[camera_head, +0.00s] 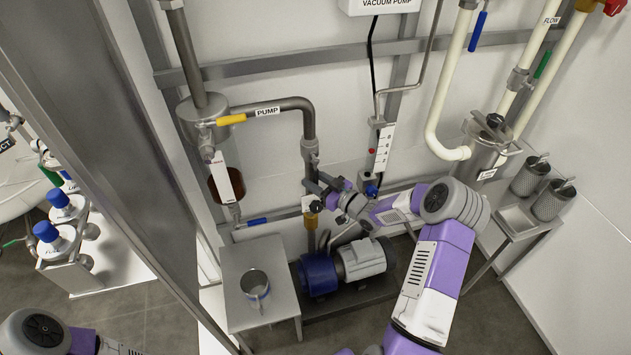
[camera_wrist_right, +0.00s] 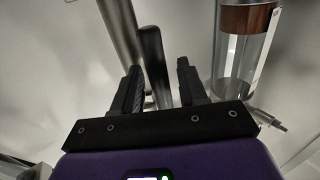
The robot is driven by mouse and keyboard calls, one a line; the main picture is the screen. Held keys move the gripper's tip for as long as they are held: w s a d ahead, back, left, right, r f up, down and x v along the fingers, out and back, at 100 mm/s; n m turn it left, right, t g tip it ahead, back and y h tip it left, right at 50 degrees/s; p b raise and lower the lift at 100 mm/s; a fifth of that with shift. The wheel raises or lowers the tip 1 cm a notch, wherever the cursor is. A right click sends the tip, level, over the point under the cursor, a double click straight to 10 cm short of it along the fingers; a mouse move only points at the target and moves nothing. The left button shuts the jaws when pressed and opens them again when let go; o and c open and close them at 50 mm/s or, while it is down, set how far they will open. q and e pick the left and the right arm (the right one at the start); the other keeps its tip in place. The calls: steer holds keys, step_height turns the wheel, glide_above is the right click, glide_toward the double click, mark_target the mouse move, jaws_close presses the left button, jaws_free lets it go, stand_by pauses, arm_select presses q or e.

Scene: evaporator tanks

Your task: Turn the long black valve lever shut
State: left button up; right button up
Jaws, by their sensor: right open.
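The long black valve lever (camera_wrist_right: 152,48) shows in the right wrist view as a dark rounded bar, standing nearly upright in the picture beside a grey pipe. My right gripper (camera_wrist_right: 158,75) is open, with one finger on each side of the lever's lower part. I cannot tell whether either finger touches it. In the head view my right gripper (camera_head: 316,187) is at the vertical pipe under the PUMP label, and it largely hides the lever there. My left arm shows at the bottom left, but its gripper is out of the picture.
A steel table (camera_head: 238,312) with a metal pot (camera_head: 255,283) stands below left of the gripper. A blue and white pump (camera_head: 360,260) sits under it. A glass vessel with brown liquid (camera_head: 222,186) hangs close on the left. A partition post (camera_head: 110,130) stands further left.

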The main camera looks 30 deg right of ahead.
jaws_close()
steer(key=shift+d, duration=0.1)
